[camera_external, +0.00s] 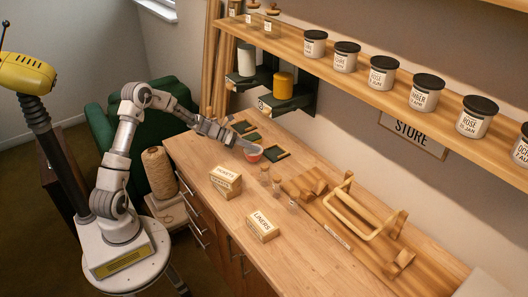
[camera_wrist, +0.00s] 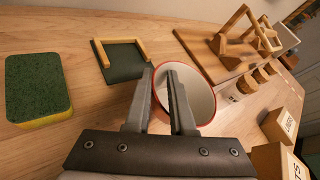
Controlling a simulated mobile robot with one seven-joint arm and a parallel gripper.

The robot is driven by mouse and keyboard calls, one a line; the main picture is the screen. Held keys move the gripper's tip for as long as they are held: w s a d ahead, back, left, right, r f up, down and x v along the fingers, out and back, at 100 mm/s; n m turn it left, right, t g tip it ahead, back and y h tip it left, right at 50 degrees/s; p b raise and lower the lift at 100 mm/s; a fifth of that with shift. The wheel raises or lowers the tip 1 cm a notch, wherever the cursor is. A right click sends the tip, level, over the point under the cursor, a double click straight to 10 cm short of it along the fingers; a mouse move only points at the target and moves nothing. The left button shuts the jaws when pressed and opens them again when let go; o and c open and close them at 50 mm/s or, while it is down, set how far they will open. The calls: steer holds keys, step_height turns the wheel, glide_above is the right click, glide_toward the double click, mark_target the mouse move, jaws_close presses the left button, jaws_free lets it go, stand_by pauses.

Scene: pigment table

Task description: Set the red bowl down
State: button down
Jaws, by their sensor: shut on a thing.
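The red bowl (camera_external: 253,156), with a pale inside, is at the end of my gripper (camera_external: 243,147) over the wooden counter. In the wrist view the red bowl (camera_wrist: 205,90) is tilted, with its open side partly toward the camera. The fingers of my gripper (camera_wrist: 168,78) are closed on its near rim and wall, and they hide part of it. I cannot tell whether its base touches the counter.
A green mat with a wooden edge (camera_wrist: 123,60) lies beside the bowl, and a green-topped yellow sponge (camera_wrist: 38,88) lies further left. Small corks or jars (camera_external: 264,174), labelled boxes (camera_external: 226,180) and a wooden rack (camera_external: 350,205) stand nearby. The front counter (camera_external: 310,265) is clear.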

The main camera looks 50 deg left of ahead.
glide_above(292, 163)
steer(key=shift+s+a+r, duration=0.1)
steer(key=shift+f, duration=1.8)
steer(key=shift+f+b, duration=0.1)
steer(key=shift+b, duration=0.2)
steer(key=c, duration=0.8)
jaws_free()
steer(key=shift+o, duration=0.2)
